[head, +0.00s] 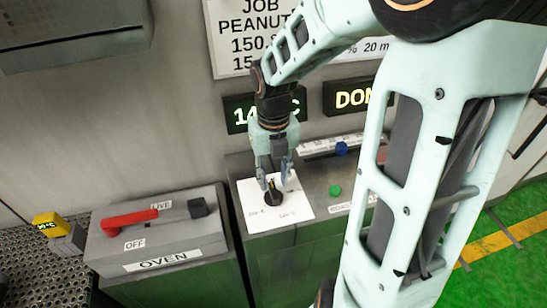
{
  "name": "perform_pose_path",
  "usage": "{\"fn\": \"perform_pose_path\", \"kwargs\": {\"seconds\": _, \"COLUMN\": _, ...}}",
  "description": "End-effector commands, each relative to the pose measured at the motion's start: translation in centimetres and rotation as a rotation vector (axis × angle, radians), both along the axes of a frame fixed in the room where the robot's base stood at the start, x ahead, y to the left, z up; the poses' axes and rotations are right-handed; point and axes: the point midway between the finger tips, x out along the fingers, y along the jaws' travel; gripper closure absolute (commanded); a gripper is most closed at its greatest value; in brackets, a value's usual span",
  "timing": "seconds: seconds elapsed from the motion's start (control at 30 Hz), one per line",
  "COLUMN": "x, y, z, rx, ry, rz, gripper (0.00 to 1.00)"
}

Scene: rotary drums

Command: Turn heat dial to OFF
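The heat dial (272,197) is a small dark knob with a yellowish mark, on a white label plate (298,209) on top of a grey cabinet. The plate's printing is too small to read. My gripper (274,180) points down over the dial, with its fingertips just above or at its top. Its two fingers look spread apart, one at each side above the knob. I cannot tell whether they touch it.
An oven box (165,238) at left carries a red lever (129,219) between OFF and LIVE labels. A green button (335,190) and a blue knob (341,148) sit right of the plate. Lit displays (350,96) and a job sign (240,35) are on the wall behind.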

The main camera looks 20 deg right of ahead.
Motion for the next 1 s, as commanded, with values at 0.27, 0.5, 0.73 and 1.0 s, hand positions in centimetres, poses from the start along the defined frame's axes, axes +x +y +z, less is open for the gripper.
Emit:
{"fn": "perform_pose_path", "kwargs": {"seconds": 0.27, "x": 0.1, "y": -0.1, "z": 2.5, "rx": 0.0, "ry": -0.003, "rz": -0.003, "gripper": 0.7}}
{"fn": "perform_pose_path", "kwargs": {"seconds": 0.5, "x": 0.0, "y": -0.1, "z": 4.1, "rx": 0.001, "ry": -0.001, "rz": -0.003, "gripper": 0.7}}
{"fn": "perform_pose_path", "kwargs": {"seconds": 0.73, "x": 0.0, "y": -0.1, "z": 5.6, "rx": 0.0, "ry": -0.002, "rz": -0.003, "gripper": 0.7}}
{"fn": "perform_pose_path", "kwargs": {"seconds": 1.0, "x": 0.0, "y": -0.1, "z": 7.0, "rx": 0.0, "ry": -0.002, "rz": -0.002, "gripper": 0.7}}
